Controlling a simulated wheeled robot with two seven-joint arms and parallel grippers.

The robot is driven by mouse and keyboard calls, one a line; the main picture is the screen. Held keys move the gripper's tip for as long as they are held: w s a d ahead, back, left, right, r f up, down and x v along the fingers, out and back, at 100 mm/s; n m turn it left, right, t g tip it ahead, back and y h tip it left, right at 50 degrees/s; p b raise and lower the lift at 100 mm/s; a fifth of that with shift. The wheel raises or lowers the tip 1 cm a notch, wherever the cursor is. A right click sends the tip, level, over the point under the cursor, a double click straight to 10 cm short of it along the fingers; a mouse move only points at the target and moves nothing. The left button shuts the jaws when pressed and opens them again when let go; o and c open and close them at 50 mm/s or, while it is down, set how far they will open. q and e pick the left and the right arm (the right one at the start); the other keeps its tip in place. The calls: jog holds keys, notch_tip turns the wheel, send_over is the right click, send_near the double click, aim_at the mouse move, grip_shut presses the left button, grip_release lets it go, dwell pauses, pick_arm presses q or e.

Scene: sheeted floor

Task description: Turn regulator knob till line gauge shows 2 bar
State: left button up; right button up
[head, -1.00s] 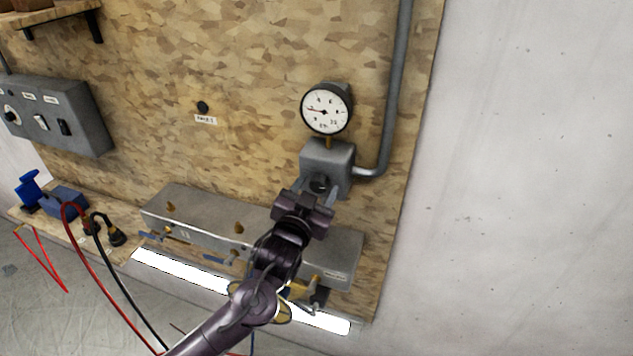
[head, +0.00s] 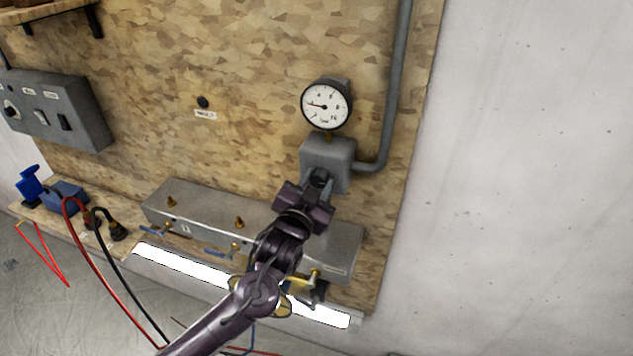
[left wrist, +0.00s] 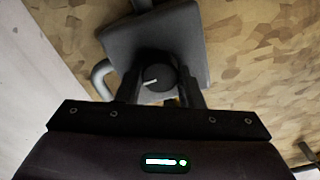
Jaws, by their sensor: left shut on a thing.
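The line gauge (head: 326,104) is a round white dial with a black rim, mounted above the grey regulator box (head: 328,152). Its needle points left and slightly up; the small figures are too blurred to read surely. The black regulator knob (left wrist: 156,75) with a white mark shows on the box's face in the left wrist view. My left gripper (left wrist: 160,92) is shut on the knob, one finger on each side. In the head view the gripper (head: 318,183) comes to the knob from below and mostly hides it. My right gripper is not in view.
A grey pipe (head: 390,100) runs from the box up the right side of the board. A grey manifold (head: 205,216) with brass fittings and blue-handled valves lies below. A grey switch box (head: 60,112) and red and black hoses are at left.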

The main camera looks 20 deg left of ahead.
pick_arm(q)
jog(key=o, duration=1)
jog(key=shift+c, duration=0.2)
jog(key=shift+s, duration=0.1)
jog(key=shift+s+f+b, duration=0.15)
jog(key=shift+s+b, duration=0.15)
jog(key=s+b, duration=0.3)
jog(key=s, duration=0.4)
jog(key=shift+a, duration=0.1)
